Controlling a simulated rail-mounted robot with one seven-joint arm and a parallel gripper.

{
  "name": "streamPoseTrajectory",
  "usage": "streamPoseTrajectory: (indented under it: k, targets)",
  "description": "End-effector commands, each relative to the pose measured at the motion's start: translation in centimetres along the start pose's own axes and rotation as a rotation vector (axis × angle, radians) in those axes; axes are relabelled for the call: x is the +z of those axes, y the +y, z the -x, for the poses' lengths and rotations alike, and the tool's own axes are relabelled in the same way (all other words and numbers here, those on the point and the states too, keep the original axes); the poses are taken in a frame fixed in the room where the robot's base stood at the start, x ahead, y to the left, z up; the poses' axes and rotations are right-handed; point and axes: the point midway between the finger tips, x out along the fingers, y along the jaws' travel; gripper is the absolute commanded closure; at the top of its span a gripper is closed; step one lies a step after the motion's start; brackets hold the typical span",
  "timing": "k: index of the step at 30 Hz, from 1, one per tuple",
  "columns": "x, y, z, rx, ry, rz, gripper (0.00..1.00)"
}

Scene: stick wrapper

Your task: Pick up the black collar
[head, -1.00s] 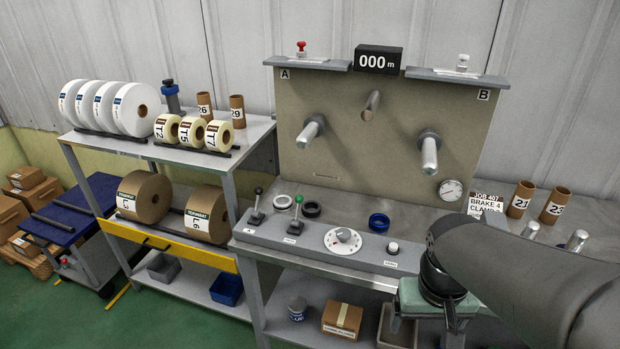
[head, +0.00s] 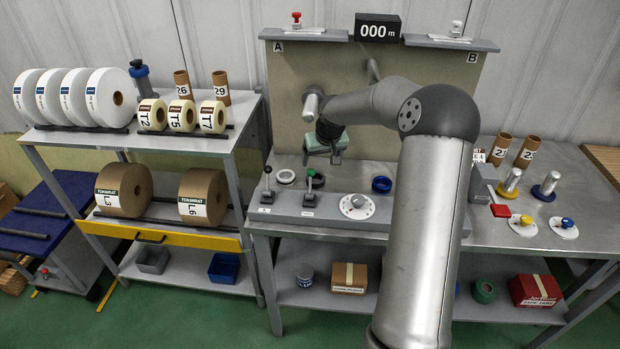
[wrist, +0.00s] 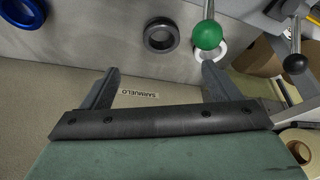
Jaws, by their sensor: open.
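The black collar (head: 318,181) lies on the bench behind the control console, partly hidden by the green-knobbed lever in the head view. In the wrist view the black collar (wrist: 161,36) lies flat on the grey surface, beyond and roughly between the fingertips. My gripper (head: 335,158) is in front of the upright panel, above the collars. In the wrist view my gripper (wrist: 158,75) is open, with nothing between its fingers and apart from the collar.
A white collar (head: 286,177) and a blue collar (head: 381,184) lie on either side of the black one. The green lever knob (wrist: 208,35) stands close to the black collar. A black-knobbed lever (head: 267,170) and a dial (head: 356,204) are on the console. A spindle (head: 311,104) projects from the panel.

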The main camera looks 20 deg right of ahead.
Motion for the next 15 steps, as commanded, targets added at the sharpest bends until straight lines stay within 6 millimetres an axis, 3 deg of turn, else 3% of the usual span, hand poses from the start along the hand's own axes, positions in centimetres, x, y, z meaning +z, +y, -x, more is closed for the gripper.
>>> streamPoseTrajectory:
  k: [6, 15]
  targets:
    - [0.0, -0.1, -4.5, -0.002, -0.003, 0.0, 0.17]
    - [0.0, -0.1, -7.2, 0.0, -0.001, 0.001, 0.17]
